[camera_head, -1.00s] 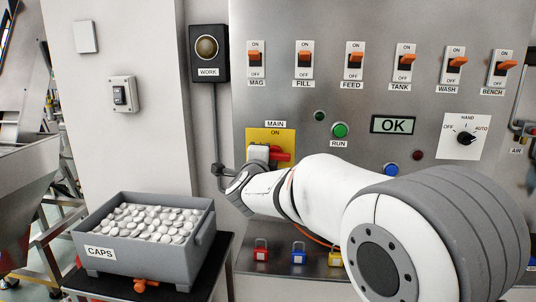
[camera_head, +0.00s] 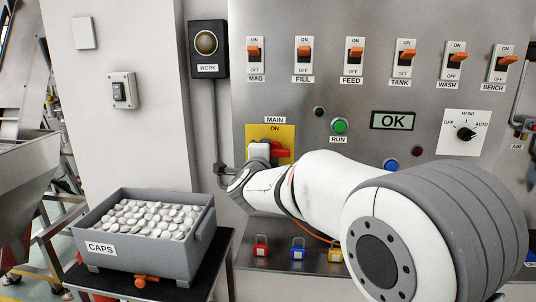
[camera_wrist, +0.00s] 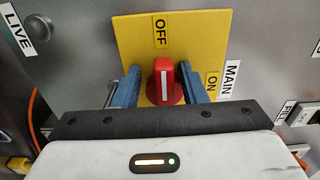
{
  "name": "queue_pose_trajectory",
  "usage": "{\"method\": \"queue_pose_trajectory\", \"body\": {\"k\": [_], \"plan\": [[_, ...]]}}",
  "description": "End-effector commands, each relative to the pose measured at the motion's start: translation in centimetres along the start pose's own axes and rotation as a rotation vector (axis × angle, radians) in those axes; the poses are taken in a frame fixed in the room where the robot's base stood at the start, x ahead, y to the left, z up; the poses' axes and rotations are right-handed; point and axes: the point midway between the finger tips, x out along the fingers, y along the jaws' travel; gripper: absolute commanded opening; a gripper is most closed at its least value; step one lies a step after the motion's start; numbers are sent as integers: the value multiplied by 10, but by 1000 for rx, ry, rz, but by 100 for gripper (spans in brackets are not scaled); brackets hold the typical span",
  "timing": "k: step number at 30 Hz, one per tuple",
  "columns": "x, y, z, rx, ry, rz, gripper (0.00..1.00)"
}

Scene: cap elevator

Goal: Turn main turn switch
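The main turn switch is a red knob (camera_wrist: 164,78) with a white line, on a yellow plate (camera_wrist: 133,38). In the wrist view the line points at the OFF label (camera_wrist: 160,31); the ON label (camera_wrist: 212,86) is to the right. My gripper (camera_wrist: 162,88) is open, with one blue finger on each side of the knob and a small gap visible beside its handle. Whether the fingertips touch the knob's base I cannot tell. In the head view the red handle (camera_head: 280,149) points right, and my wrist hides the plate's lower part.
Orange toggle switches (camera_head: 303,52) line the panel above. A green RUN button (camera_head: 340,125), an OK display (camera_head: 394,121) and a rotary selector (camera_head: 466,133) are to the right. A grey caps bin (camera_head: 118,256) stands lower left. Padlocks (camera_head: 298,250) hang below.

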Motion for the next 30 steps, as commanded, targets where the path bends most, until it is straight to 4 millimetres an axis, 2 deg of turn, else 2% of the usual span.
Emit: {"method": "queue_pose_trajectory", "body": {"k": [8,21,30], "plan": [[-5,-2,2,1,-5,-3,38],[-71,-1,2,1,-5,-2,38],[-79,-1,1,0,-2,-1,38]]}}
